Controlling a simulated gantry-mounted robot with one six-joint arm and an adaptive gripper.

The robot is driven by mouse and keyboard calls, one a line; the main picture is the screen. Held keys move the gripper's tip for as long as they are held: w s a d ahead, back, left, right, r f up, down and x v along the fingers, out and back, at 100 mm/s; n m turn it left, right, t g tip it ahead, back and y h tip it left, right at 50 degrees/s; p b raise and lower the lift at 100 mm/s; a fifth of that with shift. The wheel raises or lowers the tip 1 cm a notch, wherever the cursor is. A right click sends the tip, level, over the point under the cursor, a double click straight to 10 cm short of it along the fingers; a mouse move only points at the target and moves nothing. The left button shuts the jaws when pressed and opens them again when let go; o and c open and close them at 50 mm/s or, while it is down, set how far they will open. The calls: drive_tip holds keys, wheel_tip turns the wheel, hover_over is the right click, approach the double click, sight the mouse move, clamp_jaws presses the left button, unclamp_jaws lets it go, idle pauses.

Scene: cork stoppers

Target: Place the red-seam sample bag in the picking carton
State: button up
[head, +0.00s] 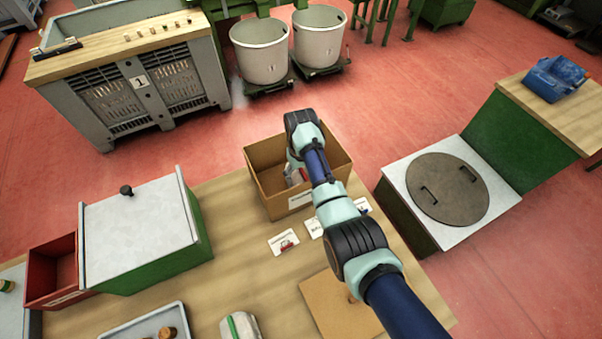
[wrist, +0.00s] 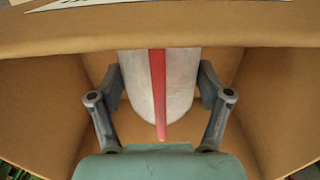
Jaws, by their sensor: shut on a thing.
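The picking carton (head: 268,184) is an open brown box at the back edge of the wooden table. My arm reaches over it, and my gripper (head: 296,174) is down inside the opening, partly hidden by my own arm. In the wrist view, my gripper (wrist: 160,105) is shut on a whitish bag with a red stripe, the red-seam sample bag (wrist: 178,88). The bag is between the fingers, inside the walls of the carton (wrist: 45,100). I cannot tell whether the bag touches the carton floor.
A whitish bag with a green stripe (head: 240,326) lies at the front of the table. Small cards (head: 283,242) lie in front of the carton. A brown board (head: 340,305) lies under my arm. A green box with a grey lid (head: 140,230) stands left.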

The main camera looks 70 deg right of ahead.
drive_tip(key=shift+f, duration=0.2)
drive_tip(key=o, duration=1.2)
drive_tip(key=shift+r, duration=0.15)
wheel_tip(320, 180, up, 12)
drive_tip(key=shift+r+p, duration=0.1)
drive_tip(key=shift+p, duration=0.85)
